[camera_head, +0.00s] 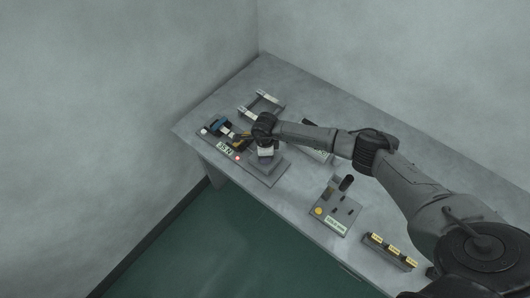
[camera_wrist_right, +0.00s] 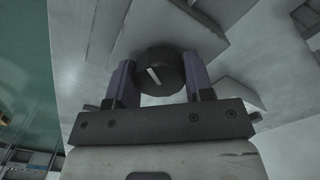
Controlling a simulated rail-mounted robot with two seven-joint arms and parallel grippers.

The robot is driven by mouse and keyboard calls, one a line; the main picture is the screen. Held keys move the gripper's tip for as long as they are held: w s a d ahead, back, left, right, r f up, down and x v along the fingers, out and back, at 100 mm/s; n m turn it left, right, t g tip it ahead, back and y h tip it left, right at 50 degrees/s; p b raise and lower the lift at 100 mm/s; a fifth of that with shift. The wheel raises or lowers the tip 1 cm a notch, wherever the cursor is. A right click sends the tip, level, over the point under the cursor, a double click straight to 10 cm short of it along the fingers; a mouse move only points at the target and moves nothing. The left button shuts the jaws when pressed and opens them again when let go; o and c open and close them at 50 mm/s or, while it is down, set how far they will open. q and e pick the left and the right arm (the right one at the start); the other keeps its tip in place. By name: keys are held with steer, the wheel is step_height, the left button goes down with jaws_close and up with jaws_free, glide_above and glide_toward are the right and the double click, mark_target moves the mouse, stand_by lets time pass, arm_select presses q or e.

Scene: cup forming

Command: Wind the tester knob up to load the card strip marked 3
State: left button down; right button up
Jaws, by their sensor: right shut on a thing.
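The tester (camera_head: 262,175) is a grey base on the far left of the bench, with a small lit display (camera_head: 225,149) and a red light (camera_head: 237,157). The display digits are too small to read surely. Blue and dark clamp parts (camera_head: 217,125) sit behind the display, with a pale piece between them; I cannot read a 3 on it. The round black knob (camera_wrist_right: 160,72) has a white pointer line, tilted. My right gripper (camera_wrist_right: 160,84) is shut on the knob, one purple finger on each side. It also shows over the tester in the head view (camera_head: 265,153), hiding the knob.
A rack with pale bars (camera_head: 261,104) stands behind the tester. A panel with a yellow button (camera_head: 319,211) and a black cylinder stands nearer, beside a dark block with yellow labels (camera_head: 390,251). My right arm crosses above the bench (camera_head: 300,90), whose back is mostly clear.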

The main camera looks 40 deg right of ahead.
steer(key=shift+m, duration=1)
steer(key=o, duration=0.9)
steer(key=shift+r, duration=0.15)
step_height(320, 180, up, 14)
steer(key=shift+f, duration=0.2)
stand_by(1.1)
